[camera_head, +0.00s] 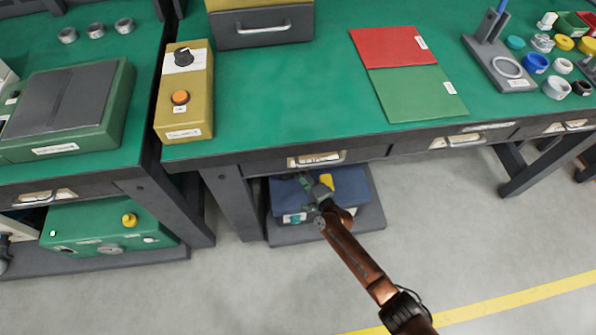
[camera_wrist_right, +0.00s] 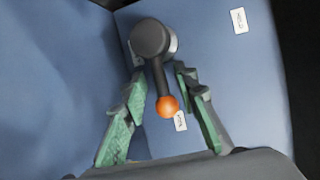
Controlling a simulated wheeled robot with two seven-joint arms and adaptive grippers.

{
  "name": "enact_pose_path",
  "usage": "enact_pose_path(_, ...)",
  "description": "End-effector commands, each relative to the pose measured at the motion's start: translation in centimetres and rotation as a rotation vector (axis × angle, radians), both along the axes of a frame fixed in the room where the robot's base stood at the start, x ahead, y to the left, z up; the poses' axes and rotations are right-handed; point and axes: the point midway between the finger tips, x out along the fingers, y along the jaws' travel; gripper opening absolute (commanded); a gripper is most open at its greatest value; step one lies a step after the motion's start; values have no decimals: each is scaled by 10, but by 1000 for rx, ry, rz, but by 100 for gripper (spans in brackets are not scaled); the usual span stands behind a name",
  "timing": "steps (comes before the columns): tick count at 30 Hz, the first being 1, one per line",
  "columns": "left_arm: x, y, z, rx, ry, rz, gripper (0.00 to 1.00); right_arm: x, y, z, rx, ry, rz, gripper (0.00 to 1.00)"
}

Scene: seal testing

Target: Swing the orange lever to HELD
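The orange lever (camera_wrist_right: 163,80) shows in the right wrist view: a dark arm on a round dark hub (camera_wrist_right: 151,38), ending in an orange ball (camera_wrist_right: 167,106). It sits on a blue box (camera_wrist_right: 255,90). A white label (camera_wrist_right: 239,20) is at the upper right, and another (camera_wrist_right: 180,121) is just beside the ball. The arm points down in the picture. My right gripper (camera_wrist_right: 160,76) is open, its green fingers on either side of the lever, with gaps visible. In the head view my right gripper (camera_head: 318,186) is over the blue box (camera_head: 354,188) and hides the lever. My left gripper is out of view.
The blue box stands on a low dark shelf (camera_head: 372,221) under the green workbench (camera_head: 290,110). The bench's drawer front (camera_head: 316,159) and leg (camera_head: 232,205) are close to my right gripper. The floor in front is clear. A green box (camera_head: 100,232) stands under the left bench.

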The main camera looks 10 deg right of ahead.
Motion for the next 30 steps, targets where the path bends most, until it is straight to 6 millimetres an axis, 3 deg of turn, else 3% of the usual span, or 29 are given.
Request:
enact_pose_path(8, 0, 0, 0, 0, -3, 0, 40, 1, 1, 1, 0, -1, 0, 27)
enact_pose_path(20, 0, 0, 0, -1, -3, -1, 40, 1, 1, 1, 0, -1, 0, 0)
enact_pose_path(30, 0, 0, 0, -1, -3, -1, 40, 1, 0, 0, -1, 0, -1, 0)
